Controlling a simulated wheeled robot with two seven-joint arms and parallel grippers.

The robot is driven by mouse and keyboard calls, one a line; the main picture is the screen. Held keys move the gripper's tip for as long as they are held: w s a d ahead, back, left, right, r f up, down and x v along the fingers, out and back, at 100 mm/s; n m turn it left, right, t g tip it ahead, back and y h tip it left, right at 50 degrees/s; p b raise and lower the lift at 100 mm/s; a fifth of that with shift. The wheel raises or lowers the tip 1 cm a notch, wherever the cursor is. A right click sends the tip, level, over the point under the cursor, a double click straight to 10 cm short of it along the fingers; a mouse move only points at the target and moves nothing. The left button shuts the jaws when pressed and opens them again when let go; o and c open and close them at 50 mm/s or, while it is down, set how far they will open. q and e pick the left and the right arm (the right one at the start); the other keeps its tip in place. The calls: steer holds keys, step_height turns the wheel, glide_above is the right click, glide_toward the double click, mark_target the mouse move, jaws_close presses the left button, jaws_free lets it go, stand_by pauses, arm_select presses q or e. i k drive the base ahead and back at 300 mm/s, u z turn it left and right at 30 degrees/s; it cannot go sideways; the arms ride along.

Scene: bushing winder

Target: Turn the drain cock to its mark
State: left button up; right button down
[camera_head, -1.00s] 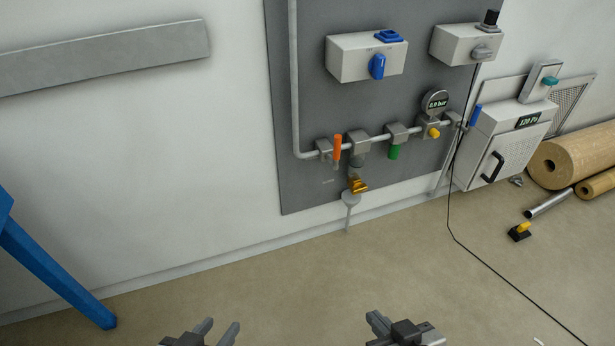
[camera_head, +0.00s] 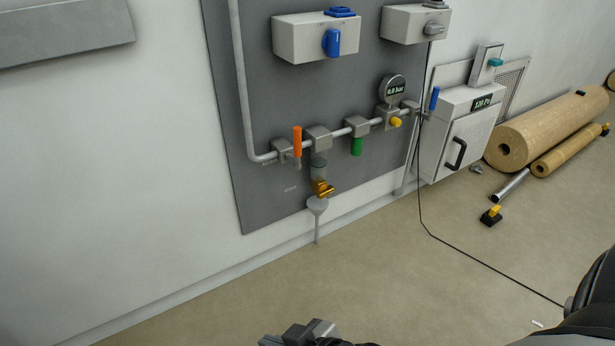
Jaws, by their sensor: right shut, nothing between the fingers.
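The brass-coloured drain cock (camera_head: 322,188) sits under the clear bowl (camera_head: 319,165) of a unit on the wall pipe. A grey funnel (camera_head: 317,205) on a thin stem stands just below it. The cock's mark is too small to make out. My right gripper (camera_head: 298,333) is at the bottom edge, partly cut off, well below and apart from the cock. It is shut and empty. My left gripper is out of view.
An orange lever (camera_head: 297,141), a green knob (camera_head: 356,146), a gauge (camera_head: 392,90) and a blue lever (camera_head: 434,98) share the pipe. A white cabinet (camera_head: 455,135) and rolls (camera_head: 545,130) stand right.

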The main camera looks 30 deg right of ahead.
mark_target(324, 190)
steer(key=u, duration=0.1)
steer(key=k, duration=0.3)
steer(key=z, duration=1.2)
steer(key=i, duration=0.7)
steer(key=u, duration=0.45)
steer(key=i, duration=0.95)
